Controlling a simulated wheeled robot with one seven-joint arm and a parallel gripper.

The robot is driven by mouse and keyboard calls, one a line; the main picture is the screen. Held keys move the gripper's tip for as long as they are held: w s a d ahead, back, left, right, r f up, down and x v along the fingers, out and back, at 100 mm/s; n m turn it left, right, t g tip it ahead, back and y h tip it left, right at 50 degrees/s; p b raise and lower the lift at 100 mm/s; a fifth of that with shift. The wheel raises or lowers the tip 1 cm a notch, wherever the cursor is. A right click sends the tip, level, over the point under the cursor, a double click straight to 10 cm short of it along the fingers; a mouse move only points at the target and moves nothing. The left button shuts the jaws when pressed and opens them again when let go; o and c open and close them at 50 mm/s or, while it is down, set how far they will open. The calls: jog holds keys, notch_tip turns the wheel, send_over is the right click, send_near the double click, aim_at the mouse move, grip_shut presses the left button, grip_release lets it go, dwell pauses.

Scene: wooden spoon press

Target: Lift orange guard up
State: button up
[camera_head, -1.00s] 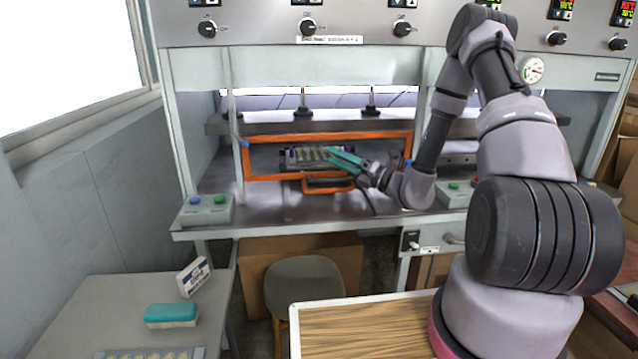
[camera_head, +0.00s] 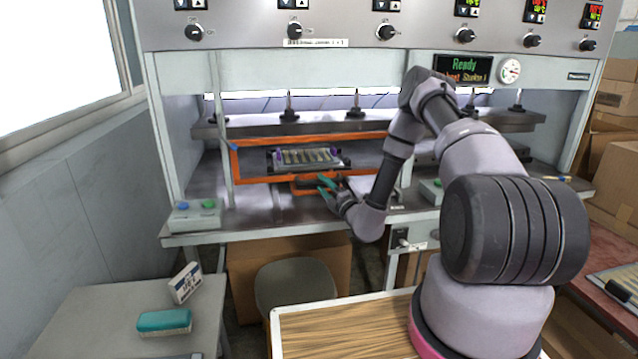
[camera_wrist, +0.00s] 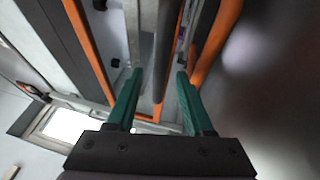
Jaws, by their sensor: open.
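The orange guard (camera_head: 234,162) is a rectangular frame across the front of the left press opening. It is down, with an orange handle (camera_head: 303,187) at its lower edge. My gripper (camera_head: 324,185) is open with teal fingers, just at the right end of that handle. In the wrist view my gripper (camera_wrist: 154,85) has its fingers apart, with a grey bar of the press in view between them. Orange bars of the guard (camera_wrist: 92,52) show left of the fingers and right of them. Whether the fingers touch the guard cannot be told.
A mould tray (camera_head: 310,158) with spoon-shaped slots sits inside the press behind the guard. A button box (camera_head: 195,215) stands at the left of the press table. A stool (camera_head: 295,285) and a wooden-topped table (camera_head: 340,330) are below in front.

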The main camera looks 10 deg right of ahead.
jog(key=shift+x, duration=1.25)
grip_shut()
dwell(0.5)
